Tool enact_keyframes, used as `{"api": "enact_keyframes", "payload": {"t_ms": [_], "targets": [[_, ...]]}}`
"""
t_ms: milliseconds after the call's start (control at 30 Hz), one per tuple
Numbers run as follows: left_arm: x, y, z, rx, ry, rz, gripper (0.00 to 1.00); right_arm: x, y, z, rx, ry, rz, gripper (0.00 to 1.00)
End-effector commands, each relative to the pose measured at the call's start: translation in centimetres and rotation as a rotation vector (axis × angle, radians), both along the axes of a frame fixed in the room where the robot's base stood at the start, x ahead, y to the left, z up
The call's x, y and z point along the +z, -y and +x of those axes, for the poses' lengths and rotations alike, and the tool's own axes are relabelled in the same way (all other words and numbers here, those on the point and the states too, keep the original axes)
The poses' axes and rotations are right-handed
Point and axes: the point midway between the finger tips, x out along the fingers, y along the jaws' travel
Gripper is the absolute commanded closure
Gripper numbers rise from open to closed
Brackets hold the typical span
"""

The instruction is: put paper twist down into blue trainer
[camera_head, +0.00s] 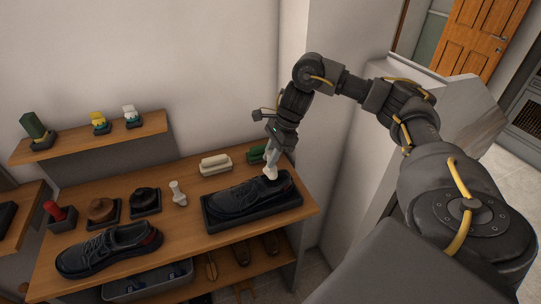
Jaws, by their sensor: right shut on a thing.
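My right gripper (274,155) points down over the heel end of a dark, bluish-black trainer (240,196). It is shut on a small white piece, the paper twist (271,173), whose lower end is at the shoe's opening. I cannot tell whether the twist touches the shoe or how far inside it is. The trainer lies in a shallow black tray (262,214) at the right of the bench, with a reddish patch at its heel. My left gripper is not in view.
A similar dark shoe (108,249) lies at the front left of the wooden bench (190,226). A white figure-like piece (178,193), a cream block (215,164), a green brush-like block (257,154) and brown and black pieces stand behind. A raised shelf (92,138) holds several small items.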

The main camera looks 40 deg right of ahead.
Motion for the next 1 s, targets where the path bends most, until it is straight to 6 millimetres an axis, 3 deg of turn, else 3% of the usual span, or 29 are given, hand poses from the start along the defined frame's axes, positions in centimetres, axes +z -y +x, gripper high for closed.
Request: {"api": "enact_keyframes", "payload": {"t_ms": [1000], "targets": [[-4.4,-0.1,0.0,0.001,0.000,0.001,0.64,-5.4,0.0,0.0,0.000,0.000,0.000,0.96]]}}
